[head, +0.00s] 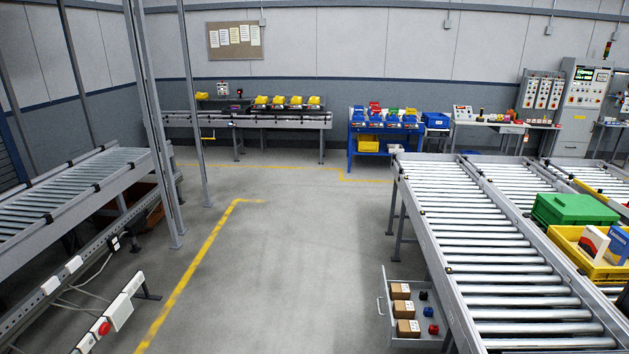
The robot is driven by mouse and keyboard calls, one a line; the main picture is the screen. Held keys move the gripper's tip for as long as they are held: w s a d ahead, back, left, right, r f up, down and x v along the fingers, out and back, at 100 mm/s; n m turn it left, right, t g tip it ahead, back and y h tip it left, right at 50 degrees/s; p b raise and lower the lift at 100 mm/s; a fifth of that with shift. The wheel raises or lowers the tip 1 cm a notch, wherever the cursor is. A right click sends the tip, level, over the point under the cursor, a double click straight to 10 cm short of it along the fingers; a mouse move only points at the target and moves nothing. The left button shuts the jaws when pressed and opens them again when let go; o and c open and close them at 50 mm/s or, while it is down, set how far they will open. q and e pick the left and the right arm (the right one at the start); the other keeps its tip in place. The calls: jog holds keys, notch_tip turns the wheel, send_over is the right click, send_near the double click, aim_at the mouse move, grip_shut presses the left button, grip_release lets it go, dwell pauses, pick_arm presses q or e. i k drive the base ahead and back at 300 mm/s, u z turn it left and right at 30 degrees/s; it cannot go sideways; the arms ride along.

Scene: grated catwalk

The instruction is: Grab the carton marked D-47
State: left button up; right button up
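Several small brown cartons sit in an open grey drawer (382,332) low at the right, beside the roller conveyor. They stand in a column: a far carton (400,291), a middle carton (403,309) and a near carton (408,328). Each has a pale label, too small to read, so I cannot tell which is marked D-47. Small dark, blue and red items lie to their right in the drawer. Neither of my grippers shows in the head view.
A roller conveyor (490,250) stands right of the drawer. A green crate (573,209) and a yellow crate (580,262) with boxes stand at far right. Another roller conveyor (75,190) and posts stand at left. The middle floor (290,260) is clear.

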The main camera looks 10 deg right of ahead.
aim_at(406, 309)
jog(key=z, duration=0.45)
jog(key=i, duration=1.85)
jog(key=z, duration=0.5)
